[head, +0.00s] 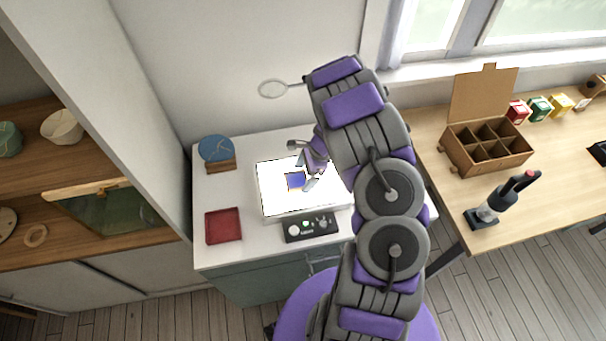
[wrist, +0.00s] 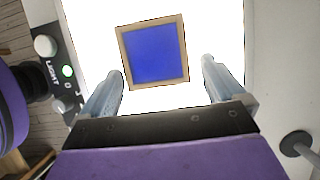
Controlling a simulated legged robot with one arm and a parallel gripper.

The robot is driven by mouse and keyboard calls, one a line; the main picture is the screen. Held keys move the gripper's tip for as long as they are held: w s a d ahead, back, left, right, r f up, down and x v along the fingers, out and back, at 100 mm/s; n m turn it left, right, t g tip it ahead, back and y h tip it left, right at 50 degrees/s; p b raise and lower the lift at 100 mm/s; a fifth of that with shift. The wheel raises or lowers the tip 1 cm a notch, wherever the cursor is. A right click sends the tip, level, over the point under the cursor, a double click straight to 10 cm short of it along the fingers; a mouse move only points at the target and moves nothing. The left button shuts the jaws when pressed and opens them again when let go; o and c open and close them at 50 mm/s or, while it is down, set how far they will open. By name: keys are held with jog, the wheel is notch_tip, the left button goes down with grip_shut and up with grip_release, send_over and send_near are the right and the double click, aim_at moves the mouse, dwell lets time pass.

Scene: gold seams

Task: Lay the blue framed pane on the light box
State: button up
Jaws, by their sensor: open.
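The blue framed pane (head: 295,181) lies flat on the lit white top of the light box (head: 272,206). In the wrist view the pane (wrist: 155,53) is a blue square in a light wooden frame, with the bright light box surface (wrist: 215,25) around it. My gripper (head: 308,175) is over the light box, beside the pane. In the wrist view my gripper (wrist: 162,82) is open, its two fingertips apart on either side of the pane's near edge. I see no contact between the fingers and the frame.
A control panel (head: 311,228) with a green light sits at the box's front. A red tray (head: 223,226) and a blue disc on a wooden stand (head: 216,150) are to the left. A divided cardboard box (head: 487,146) and a handheld vacuum (head: 503,199) stand on the right table.

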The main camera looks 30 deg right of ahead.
jog(key=shift+a+f, duration=0.1)
jog(key=shift+a, duration=0.15)
jog(key=p+v, duration=0.2)
jog(key=v, duration=1)
jog(key=s+a+r+n, duration=0.3)
jog(key=a+r, duration=0.1)
jog(key=r, duration=0.3)
jog(key=s+a+r+n+g+h, duration=0.2)
jog(key=s+a+r+n, duration=0.45)
jog(key=a+r, duration=0.2)
jog(key=s+a+r+n+h, duration=0.1)
jog(key=s+a+r+n, duration=0.2)
jog(key=s+n, duration=0.3)
jog(key=s+a+r+n+g+h, duration=0.1)
jog(key=s+a+r+n, duration=0.2)
jog(key=s, duration=1.2)
jog(key=a+n, duration=0.1)
jog(key=n, duration=0.1)
jog(key=shift+s+n, duration=0.3)
jog(key=shift+n, duration=0.05)
jog(key=shift+a, duration=0.15)
